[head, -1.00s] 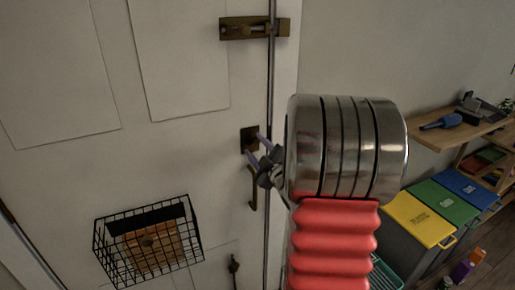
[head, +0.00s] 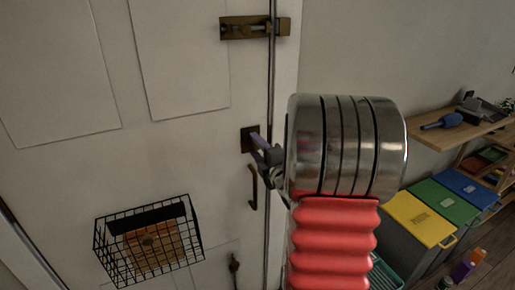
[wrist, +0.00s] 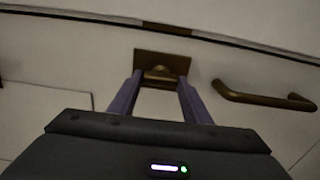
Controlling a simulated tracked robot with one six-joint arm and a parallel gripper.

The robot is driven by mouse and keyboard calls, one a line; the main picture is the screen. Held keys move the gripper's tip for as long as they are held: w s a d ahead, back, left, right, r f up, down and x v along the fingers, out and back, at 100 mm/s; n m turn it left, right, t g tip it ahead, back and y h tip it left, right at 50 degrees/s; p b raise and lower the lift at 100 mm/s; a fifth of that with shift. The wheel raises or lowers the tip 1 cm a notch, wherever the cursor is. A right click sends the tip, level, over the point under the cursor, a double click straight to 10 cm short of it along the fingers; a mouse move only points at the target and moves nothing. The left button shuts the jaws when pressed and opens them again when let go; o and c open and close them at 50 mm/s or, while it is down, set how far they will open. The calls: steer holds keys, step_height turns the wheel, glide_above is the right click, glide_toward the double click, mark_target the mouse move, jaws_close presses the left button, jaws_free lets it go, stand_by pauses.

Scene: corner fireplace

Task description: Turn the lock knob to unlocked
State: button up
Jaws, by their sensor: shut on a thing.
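The lock knob (wrist: 160,75) is a small brass piece on a dark square plate (wrist: 162,62) on the white door. In the head view the plate (head: 248,138) sits near the door's right edge, and the knob is mostly hidden by my fingers. My gripper (head: 256,140) reaches the plate from the right. In the wrist view its two purple fingers (wrist: 159,78) lie on either side of the knob, shut on it. I cannot read from the frames whether the knob stands at locked or unlocked.
A dark pull handle (head: 253,188) is just below the lock. A brass slide bolt (head: 254,28) is above it. A black wire basket (head: 190,215) hangs on the door at lower left. Coloured bins (head: 420,220) and a wooden shelf (head: 460,132) stand at the right.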

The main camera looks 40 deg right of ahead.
steer(key=shift+a+f, duration=0.15)
steer(key=shift+f, duration=0.05)
steer(key=o, duration=0.7)
steer(key=shift+c, duration=0.2)
steer(key=o, duration=0.4)
steer(key=shift+r, duration=0.1)
